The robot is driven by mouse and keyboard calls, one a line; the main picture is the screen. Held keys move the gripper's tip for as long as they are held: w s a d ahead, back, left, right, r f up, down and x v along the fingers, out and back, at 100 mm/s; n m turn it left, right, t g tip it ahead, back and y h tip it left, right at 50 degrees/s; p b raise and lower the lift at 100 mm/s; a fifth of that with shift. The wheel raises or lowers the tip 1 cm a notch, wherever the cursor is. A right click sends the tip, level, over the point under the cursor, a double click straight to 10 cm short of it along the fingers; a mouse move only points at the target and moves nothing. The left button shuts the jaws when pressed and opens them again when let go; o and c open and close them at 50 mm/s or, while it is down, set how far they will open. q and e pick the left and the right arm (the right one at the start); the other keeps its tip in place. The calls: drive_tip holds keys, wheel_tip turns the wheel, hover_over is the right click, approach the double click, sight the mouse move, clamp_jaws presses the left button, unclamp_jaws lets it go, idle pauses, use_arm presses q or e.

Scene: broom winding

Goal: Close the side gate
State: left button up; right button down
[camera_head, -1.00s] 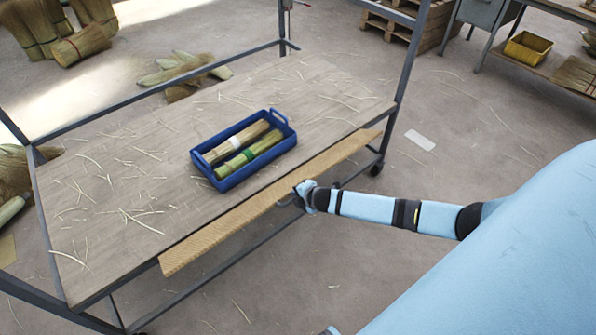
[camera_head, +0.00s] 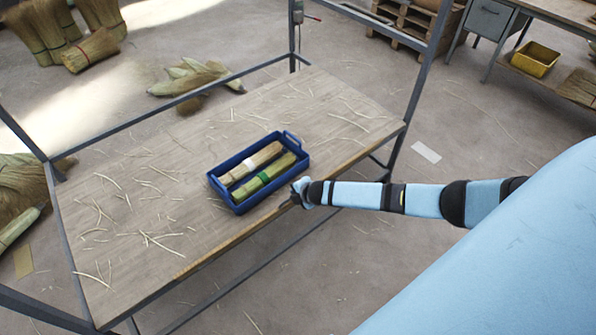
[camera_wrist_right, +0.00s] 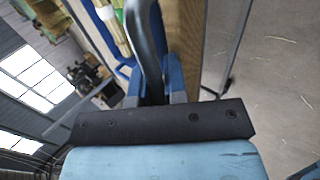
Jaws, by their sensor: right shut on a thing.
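The side gate is a long tan wooden board. In the head view it shows only as a thin strip (camera_head: 215,254), almost edge-on along the table's front edge. In the right wrist view its ribbed wooden face (camera_wrist_right: 185,40) stands beside a dark curved handle (camera_wrist_right: 146,45). My right gripper (camera_head: 300,192) is at the front edge beside the blue tray. Its blue fingers (camera_wrist_right: 163,82) are shut on the handle; the exact contact is partly hidden. I cannot tell whether the gate is fully against the frame. My left gripper is out of view.
A blue tray (camera_head: 241,209) with straw bundles (camera_head: 264,173) sits on the table (camera_head: 150,265), close to my right gripper. Loose straws lie around it. Metal posts (camera_head: 415,90) rise at the table's corners. The floor to the right is mostly clear.

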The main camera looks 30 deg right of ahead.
drive_tip(key=shift+w+a+r, duration=0.1)
drive_tip(key=shift+w+a, duration=0.05)
drive_tip(key=shift+w, duration=0.6)
drive_tip(key=shift+w+a+r, duration=0.1)
drive_tip(key=shift+w, duration=0.65)
drive_tip(key=shift+w+p, duration=0.3)
drive_tip(key=shift+w+a+f+g, duration=0.1)
drive_tip(key=shift+w+f+g, duration=0.1)
drive_tip(key=shift+w+g, duration=0.4)
drive_tip(key=shift+s+f, duration=0.1)
drive_tip(key=shift+s, duration=0.15)
drive_tip(key=c, duration=1.2)
unclamp_jaws()
drive_tip(key=shift+a, duration=0.1)
drive_tip(key=shift+o, duration=0.2)
drive_tip(key=w+r+p+v, duration=0.1)
drive_tip(key=v, duration=1.3)
drive_tip(key=shift+w, duration=0.15)
